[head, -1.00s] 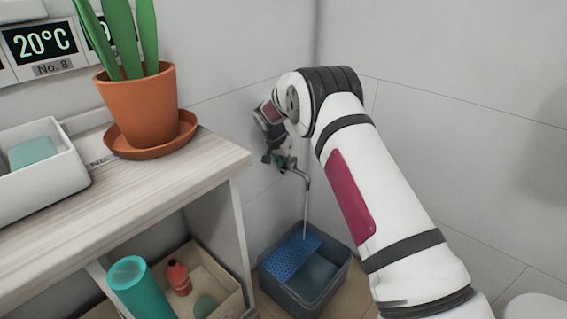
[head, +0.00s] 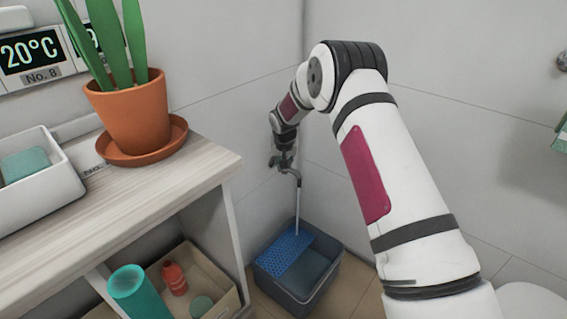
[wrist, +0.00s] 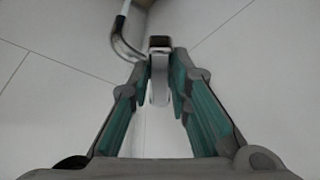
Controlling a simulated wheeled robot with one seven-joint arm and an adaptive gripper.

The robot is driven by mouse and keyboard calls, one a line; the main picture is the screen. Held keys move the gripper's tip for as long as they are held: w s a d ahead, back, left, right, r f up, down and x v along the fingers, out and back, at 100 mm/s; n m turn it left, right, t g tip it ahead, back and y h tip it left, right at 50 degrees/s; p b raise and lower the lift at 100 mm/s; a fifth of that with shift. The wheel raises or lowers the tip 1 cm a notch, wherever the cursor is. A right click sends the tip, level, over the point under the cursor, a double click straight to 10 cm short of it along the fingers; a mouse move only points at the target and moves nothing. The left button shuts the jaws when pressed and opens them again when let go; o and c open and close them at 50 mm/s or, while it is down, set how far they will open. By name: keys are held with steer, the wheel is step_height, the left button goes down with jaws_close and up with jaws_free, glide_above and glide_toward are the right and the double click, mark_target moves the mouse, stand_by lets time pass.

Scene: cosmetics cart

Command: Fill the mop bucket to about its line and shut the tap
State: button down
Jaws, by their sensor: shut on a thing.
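The mop bucket (head: 300,291) stands on the floor in the corner, grey-blue, with a blue perforated insert (head: 285,255) at its left side. Its fill line cannot be made out, and the water level is hard to judge. The tap's spout (head: 291,172) sticks out from the wall above the bucket; it also shows in the wrist view (wrist: 122,42). A thin pale stream (head: 297,212) runs from the spout down into the bucket. My gripper (head: 284,161) is at the tap. In the wrist view its fingers (wrist: 163,78) are shut on the tap handle (wrist: 159,92).
A shelf unit (head: 190,178) stands left of the bucket, bearing a potted plant (head: 135,118) and a white tray (head: 60,185). A lower box (head: 225,290) holds a red bottle (head: 174,278); a teal cylinder (head: 135,287) is beside it. Walls close in behind the bucket.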

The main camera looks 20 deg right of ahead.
steer(key=c, duration=1.5)
jaws_free()
steer(key=v, duration=1.2)
